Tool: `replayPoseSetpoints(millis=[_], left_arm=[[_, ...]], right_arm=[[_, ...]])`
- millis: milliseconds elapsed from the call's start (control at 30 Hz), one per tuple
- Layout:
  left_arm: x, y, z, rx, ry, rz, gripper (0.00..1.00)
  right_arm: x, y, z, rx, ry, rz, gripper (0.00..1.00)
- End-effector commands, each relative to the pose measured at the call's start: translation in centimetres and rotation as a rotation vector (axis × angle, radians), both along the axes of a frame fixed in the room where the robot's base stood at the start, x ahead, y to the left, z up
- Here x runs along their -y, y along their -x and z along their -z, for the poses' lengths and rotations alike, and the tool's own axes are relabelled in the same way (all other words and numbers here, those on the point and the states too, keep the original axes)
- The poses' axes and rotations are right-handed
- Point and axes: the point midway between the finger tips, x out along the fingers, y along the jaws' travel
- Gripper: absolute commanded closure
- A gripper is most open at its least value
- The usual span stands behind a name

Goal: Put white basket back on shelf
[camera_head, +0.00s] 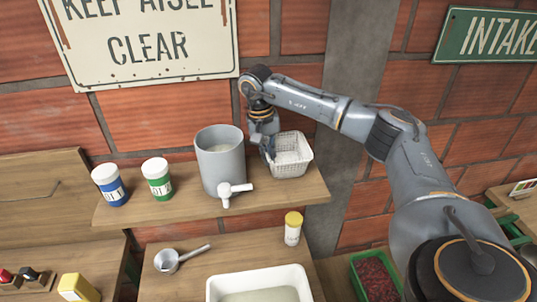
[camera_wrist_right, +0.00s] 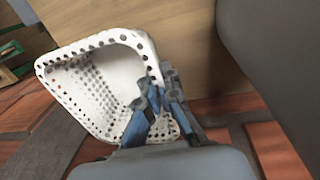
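The white basket (camera_head: 291,162), a perforated open-topped box, is upright at the right end of the upper wooden shelf (camera_head: 262,196), beside the grey pot. I cannot tell whether its base rests fully on the board. My right gripper (camera_head: 268,150) is at the basket's left side, coming from behind. In the right wrist view, the blue fingers of the gripper (camera_wrist_right: 160,105) are close together on either side of the rim of the basket (camera_wrist_right: 95,90), shut on its wall. My left gripper is not in view.
A grey pot (camera_head: 220,165) with a white tap stands left of the basket. A blue jar (camera_head: 110,187) and a green jar (camera_head: 158,180) stand farther left. Below are a yellow-capped jar (camera_head: 293,229), a scoop (camera_head: 168,262) and a white tub (camera_head: 260,273).

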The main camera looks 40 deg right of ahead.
Motion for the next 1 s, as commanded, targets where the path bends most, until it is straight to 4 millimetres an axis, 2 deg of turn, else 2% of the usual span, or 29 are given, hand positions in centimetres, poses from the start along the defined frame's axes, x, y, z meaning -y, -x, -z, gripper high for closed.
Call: replayPoseSetpoints(millis=[33, 167, 533, 600, 767, 933, 1000], left_arm=[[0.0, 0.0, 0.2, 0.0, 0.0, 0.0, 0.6], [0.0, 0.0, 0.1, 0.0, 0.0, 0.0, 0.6], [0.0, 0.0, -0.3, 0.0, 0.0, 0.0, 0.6], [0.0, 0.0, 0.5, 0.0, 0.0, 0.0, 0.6], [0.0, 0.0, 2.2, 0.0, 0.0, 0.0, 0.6], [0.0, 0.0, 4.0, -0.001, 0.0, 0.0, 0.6], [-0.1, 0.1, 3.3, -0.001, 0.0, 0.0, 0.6]], right_arm=[[0.0, 0.0, 0.3, -0.001, 0.0, 0.0, 1.0], [0.0, 0.0, 0.2, -0.001, 0.0, 0.0, 0.72], [0.0, 0.0, -0.4, 0.0, 0.0, 0.0, 0.72], [-0.1, -0.1, -0.7, 0.003, -0.001, 0.0, 0.72], [-0.5, -0.4, -3.4, 0.007, -0.002, -0.001, 0.72], [-1.0, -0.5, -7.4, 0.006, -0.001, -0.002, 0.72], [-1.0, -0.6, -9.1, 0.005, 0.002, -0.001, 0.72]])
